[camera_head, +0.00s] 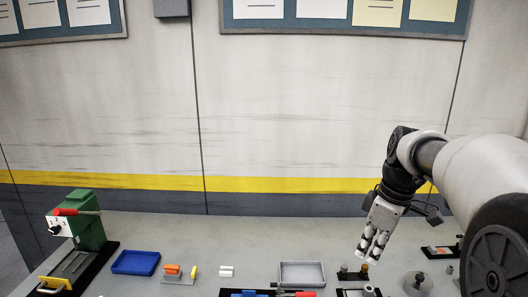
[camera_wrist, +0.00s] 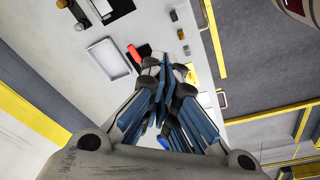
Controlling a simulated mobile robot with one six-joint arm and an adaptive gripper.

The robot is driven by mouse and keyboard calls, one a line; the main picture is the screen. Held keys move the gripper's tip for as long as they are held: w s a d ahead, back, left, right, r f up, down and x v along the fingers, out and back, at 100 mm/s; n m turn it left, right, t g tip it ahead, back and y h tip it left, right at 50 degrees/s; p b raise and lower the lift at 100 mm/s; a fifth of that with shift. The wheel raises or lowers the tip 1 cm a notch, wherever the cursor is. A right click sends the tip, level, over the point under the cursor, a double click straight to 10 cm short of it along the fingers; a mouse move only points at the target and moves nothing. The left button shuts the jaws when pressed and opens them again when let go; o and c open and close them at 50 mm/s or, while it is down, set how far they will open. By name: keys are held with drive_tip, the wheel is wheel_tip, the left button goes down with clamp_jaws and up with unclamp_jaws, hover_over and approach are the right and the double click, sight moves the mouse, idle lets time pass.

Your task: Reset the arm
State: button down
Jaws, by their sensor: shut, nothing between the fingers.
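My gripper (camera_head: 372,250) is at the right of the head view, pointing down above the right part of the table. Its fingers are close together and hold nothing. In the wrist view my gripper (camera_wrist: 166,62) shows its fingertips meeting, with the table below them. My arm reaches in from the right edge of the head view.
The grey table (camera_head: 215,230) bears a green machine (camera_head: 88,220) at left, a blue tray (camera_head: 135,262), a grey tray (camera_head: 302,273) and several small parts. A small dark stand (camera_head: 352,273) lies below my gripper. The wall (camera_head: 290,120) is behind.

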drive_tip(key=s+a+r+m+t+h, duration=0.15)
drive_tip(key=s+a+m, duration=0.45)
drive_tip(key=s, duration=0.8)
drive_tip(key=s+a+f+m+t, duration=0.25)
drive_tip(key=s+f+m, duration=0.2)
drive_tip(key=s, duration=0.65)
drive_tip(key=w+d+f+p, duration=0.15)
drive_tip(key=w+d, duration=0.25)
drive_tip(key=w, duration=0.6)
drive_tip(key=w+d+f+p, duration=0.1)
drive_tip(key=w+d+f, duration=0.25)
drive_tip(key=w, duration=0.55)
drive_tip(key=w+d+f+m+g+p, duration=0.1)
drive_tip(key=w+d+f, duration=0.2)
drive_tip(key=d+f, duration=0.55)
drive_tip(key=w+d+f, duration=0.3)
drive_tip(key=d+f, duration=0.4)
drive_tip(key=d, duration=0.2)
drive_tip(key=b+x, duration=0.2)
drive_tip(key=x, duration=0.8)
drive_tip(key=shift+w+a, duration=0.1)
drive_tip(key=shift+a, duration=0.05)
drive_tip(key=w+p, duration=0.2)
drive_tip(key=shift+w+d+r, duration=0.2)
drive_tip(key=shift+w+r, duration=0.1)
drive_tip(key=shift+r, duration=0.05)
drive_tip(key=shift+w+d+f, duration=0.1)
drive_tip(key=shift+w+f, duration=0.05)
drive_tip(key=shift+w, duration=0.55)
